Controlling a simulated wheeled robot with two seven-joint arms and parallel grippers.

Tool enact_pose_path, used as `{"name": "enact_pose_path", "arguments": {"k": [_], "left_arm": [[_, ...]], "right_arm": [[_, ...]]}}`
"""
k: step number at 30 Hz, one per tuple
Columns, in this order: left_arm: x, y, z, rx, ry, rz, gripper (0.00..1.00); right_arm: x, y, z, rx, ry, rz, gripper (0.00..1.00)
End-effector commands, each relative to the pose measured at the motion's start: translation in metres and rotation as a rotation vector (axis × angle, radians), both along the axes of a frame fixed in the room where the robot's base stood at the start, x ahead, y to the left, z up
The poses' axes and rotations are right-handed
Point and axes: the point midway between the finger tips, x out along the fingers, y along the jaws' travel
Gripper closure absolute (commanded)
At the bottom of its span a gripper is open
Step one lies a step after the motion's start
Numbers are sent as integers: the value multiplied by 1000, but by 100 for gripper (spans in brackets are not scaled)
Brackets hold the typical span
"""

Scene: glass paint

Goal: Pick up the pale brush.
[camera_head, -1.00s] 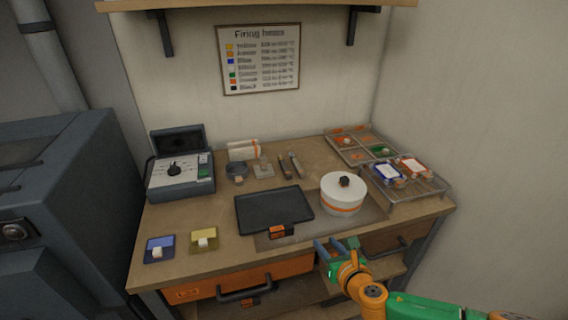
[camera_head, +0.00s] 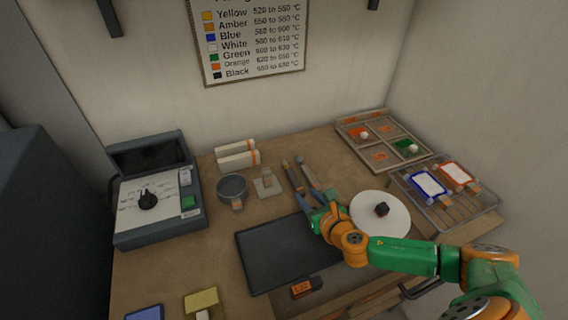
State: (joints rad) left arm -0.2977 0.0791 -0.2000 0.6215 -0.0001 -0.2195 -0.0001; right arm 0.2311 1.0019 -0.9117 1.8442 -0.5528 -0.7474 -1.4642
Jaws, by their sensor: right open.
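The pale brush (camera_head: 309,173) lies on the wooden bench behind the black tray, its far end pointing toward the wall. A darker brush (camera_head: 292,176) lies close beside it on the left. My right gripper (camera_head: 316,195) is open, with its fingers over the near end of the pale brush. The fingers partly hide that near end, and I cannot tell whether they touch it. My left gripper is not in view.
A black tray (camera_head: 270,255) lies in front of the brushes. A grey cup (camera_head: 232,187) and a small block on a plate (camera_head: 268,187) stand to the left. A wire rack (camera_head: 482,212) is at far right.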

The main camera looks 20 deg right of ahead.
Motion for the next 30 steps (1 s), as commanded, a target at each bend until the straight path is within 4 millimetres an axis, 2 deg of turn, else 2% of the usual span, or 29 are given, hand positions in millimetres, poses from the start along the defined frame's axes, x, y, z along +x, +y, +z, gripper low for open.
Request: {"name": "enact_pose_path", "arguments": {"k": [2,8,16,24,26,29,30], "left_arm": [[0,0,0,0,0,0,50],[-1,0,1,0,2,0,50],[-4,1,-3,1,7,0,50],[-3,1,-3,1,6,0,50],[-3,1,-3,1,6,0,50],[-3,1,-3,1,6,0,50],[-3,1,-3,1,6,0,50]], "right_arm": [[1,0,0,0,0,0,57],[20,-1,-8,0,-1,-1,57],[61,-5,-26,0,-1,-2,57],[65,-5,-27,0,1,0,57],[65,-5,-27,0,1,0,71],[65,-5,-27,0,1,0,98],[65,-5,-27,0,1,0,100]]}}
